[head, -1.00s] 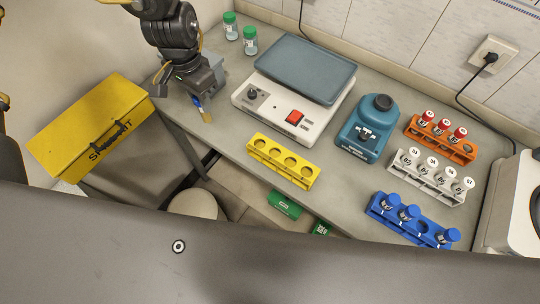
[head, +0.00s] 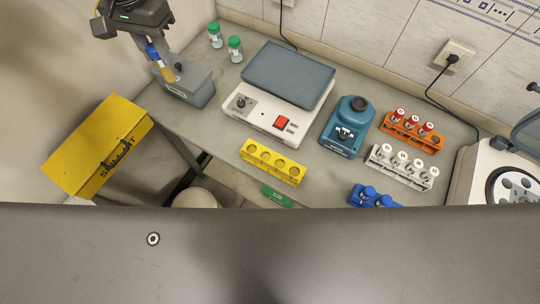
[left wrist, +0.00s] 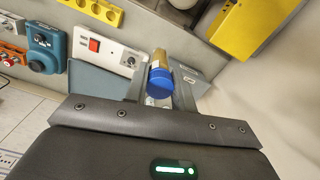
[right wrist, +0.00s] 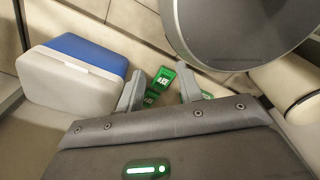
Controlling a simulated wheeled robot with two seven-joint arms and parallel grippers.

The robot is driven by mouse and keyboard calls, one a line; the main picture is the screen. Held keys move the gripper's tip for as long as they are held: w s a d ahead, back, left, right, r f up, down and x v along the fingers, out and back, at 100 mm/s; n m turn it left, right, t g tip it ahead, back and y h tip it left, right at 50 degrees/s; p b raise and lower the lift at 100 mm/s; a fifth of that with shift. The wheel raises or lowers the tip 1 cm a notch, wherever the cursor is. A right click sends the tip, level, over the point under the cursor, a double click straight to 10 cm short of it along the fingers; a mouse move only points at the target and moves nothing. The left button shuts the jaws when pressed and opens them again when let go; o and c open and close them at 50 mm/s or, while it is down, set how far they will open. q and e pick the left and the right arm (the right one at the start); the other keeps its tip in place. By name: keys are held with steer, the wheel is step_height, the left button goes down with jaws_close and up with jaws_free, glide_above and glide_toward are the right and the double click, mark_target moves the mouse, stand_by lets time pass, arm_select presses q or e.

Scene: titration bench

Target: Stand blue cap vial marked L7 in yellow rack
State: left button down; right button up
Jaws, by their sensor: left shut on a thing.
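My left gripper (head: 150,42) is shut on a blue cap vial (head: 165,73) with an amber body, held tilted by its cap end above the bench's left corner. In the left wrist view the vial's blue cap (left wrist: 160,84) is between the fingers; its mark is not readable. The yellow rack (head: 272,175) stands at the bench's front edge, its visible holes empty, to the right of the left gripper. It also shows in the left wrist view (left wrist: 100,12). My right gripper (right wrist: 159,88) is open and empty in the right wrist view.
A grey block (head: 193,88) stands under the held vial. A white scale (head: 262,121) lies behind the yellow rack. Green cap vials (head: 235,49) stand at the back. A blue device (head: 346,128) and orange (head: 432,147), white (head: 378,165) and blue (head: 355,196) racks stand right.

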mark_target(171, 81)
arm_select(q)
steer(key=shift+f, duration=0.1)
arm_select(e)
steer(key=shift+w, duration=0.85)
